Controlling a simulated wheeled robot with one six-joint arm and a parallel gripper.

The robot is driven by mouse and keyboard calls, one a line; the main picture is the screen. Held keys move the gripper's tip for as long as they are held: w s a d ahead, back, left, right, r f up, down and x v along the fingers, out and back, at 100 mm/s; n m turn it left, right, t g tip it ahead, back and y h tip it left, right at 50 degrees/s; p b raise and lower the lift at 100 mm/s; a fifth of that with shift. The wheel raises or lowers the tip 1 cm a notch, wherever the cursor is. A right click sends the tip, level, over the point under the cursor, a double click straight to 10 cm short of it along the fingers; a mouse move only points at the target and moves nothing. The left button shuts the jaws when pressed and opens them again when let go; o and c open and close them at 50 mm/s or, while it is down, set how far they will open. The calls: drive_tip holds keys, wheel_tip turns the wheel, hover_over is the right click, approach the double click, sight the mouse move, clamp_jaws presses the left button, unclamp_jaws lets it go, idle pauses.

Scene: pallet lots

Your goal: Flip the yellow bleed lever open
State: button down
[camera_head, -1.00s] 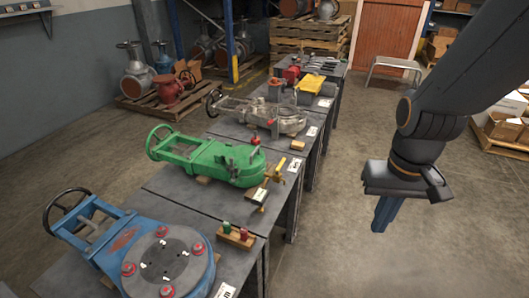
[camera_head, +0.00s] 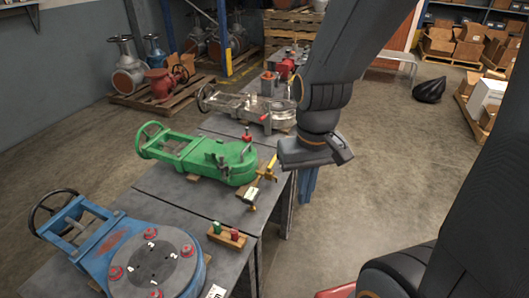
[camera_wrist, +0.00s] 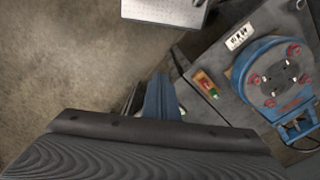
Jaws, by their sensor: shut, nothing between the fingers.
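The yellow bleed lever (camera_head: 270,167) is on a small fitting at the right end of the green valve (camera_head: 215,158), near the bench's right edge. A white tag (camera_head: 250,194) hangs just below it. My gripper (camera_head: 308,186) is shut and empty, pointing down to the right of the lever and apart from it, beyond the bench edge. In the wrist view its blue fingers (camera_wrist: 162,98) are together. I cannot make out the lever in the wrist view.
A blue valve (camera_head: 150,262) stands on the nearer bench (camera_head: 185,205), with a wooden block (camera_head: 227,236) holding a green and a red knob. A grey valve (camera_head: 250,105) stands farther back. The floor right of the benches is open.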

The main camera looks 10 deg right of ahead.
drive_tip(key=n+t+y+p, duration=0.2)
drive_tip(key=n+y+p, duration=0.1)
drive_tip(key=n, duration=0.8)
hover_over(273, 163)
drive_tip(key=w+d, duration=0.2)
drive_tip(key=d, duration=0.1)
wheel_tip(273, 163, down, 7)
drive_tip(key=shift+s+r, duration=0.15)
drive_tip(key=shift+r, duration=0.05)
drive_tip(key=p+x, duration=0.1)
drive_tip(key=x, duration=0.9)
drive_tip(key=shift+p, duration=0.4)
